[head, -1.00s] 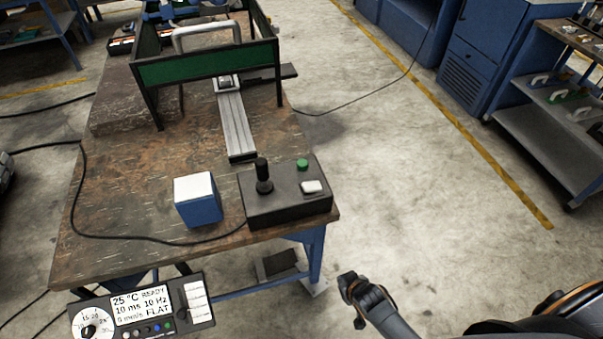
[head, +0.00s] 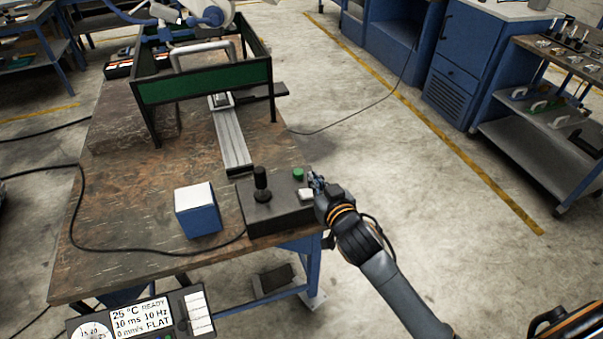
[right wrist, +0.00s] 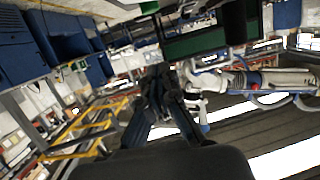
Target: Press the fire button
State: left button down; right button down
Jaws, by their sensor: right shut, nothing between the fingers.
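A black control box (head: 265,219) sits at the table's near right corner in the head view. I cannot tell from labels which one is the fire button. My right gripper (head: 316,181) is at the right edge of the box, close beside the green and white buttons. Its closed, empty fingers also show in the right wrist view (right wrist: 158,82). I cannot tell whether it touches the box. My left gripper is not in view.
A blue cube (head: 198,221) with a white top stands left of the box. A metal rail (head: 232,140) runs behind it toward a green-panelled frame (head: 205,84). A display panel (head: 140,316) reading "READY" is at bottom left. The floor right of the table is clear.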

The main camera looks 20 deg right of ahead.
jog(key=p, duration=0.2)
send_over(302, 183)
jog(key=f, duration=0.2)
jog(key=shift+w+f, duration=0.25)
jog(key=shift+f, duration=0.05)
notch_tip(302, 183, down, 3)
jog(key=shift+s+r, duration=0.1)
jog(key=shift+r, duration=0.05)
jog(key=shift+f, duration=0.7)
